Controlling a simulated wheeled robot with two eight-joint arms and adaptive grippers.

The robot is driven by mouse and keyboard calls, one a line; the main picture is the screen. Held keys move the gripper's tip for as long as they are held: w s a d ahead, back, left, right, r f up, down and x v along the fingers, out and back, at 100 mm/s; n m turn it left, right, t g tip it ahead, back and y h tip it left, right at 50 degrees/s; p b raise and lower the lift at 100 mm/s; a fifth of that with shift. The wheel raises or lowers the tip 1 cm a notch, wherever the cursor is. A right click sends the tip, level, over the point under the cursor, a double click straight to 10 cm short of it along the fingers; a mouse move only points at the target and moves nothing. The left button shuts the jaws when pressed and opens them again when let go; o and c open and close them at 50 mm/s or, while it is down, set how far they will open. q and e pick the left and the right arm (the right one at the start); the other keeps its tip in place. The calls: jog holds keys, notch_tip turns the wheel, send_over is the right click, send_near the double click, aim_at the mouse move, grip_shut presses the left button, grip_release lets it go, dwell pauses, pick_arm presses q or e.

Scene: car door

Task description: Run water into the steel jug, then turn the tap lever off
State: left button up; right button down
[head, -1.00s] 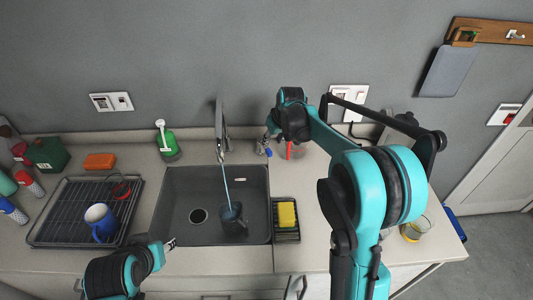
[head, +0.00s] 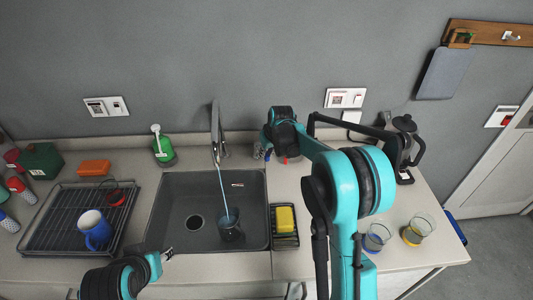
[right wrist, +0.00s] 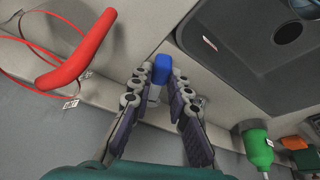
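The steel jug (head: 229,231) looks dark and stands in the sink. A thin stream of water falls from the tap (head: 216,135) into it. The water level cannot be read. The blue-tipped tap lever (right wrist: 162,69) shows in the right wrist view. My right gripper (head: 260,152) is at the right of the tap in the head view. In the right wrist view its fingers (right wrist: 163,76) are apart, with the blue tip between or just beyond their ends. I see no clear grip. My left gripper (head: 167,254) is by the sink's front left edge, its opening too small to tell.
The sink (head: 175,205) has a sponge (head: 285,218) at its right. A dish rack (head: 60,225) with a blue mug (head: 94,229) is at the left. A green bottle (head: 163,150) stands behind. A red handle (right wrist: 82,52) is near my right fingers. Glasses (head: 418,230) stand at the right.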

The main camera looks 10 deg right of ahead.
jog(key=shift+a+m+h, duration=0.5)
jog(key=shift+a+m, duration=0.4)
jog(key=shift+m, duration=0.35)
jog(key=shift+a+m+h, duration=0.5)
jog(key=shift+a+m, duration=0.35)
jog(key=shift+m, duration=0.4)
jog(key=c, duration=1.4)
grip_release()
jog(key=shift+c, duration=0.2)
jog(key=v, duration=1.2)
jog(key=shift+s, duration=0.1)
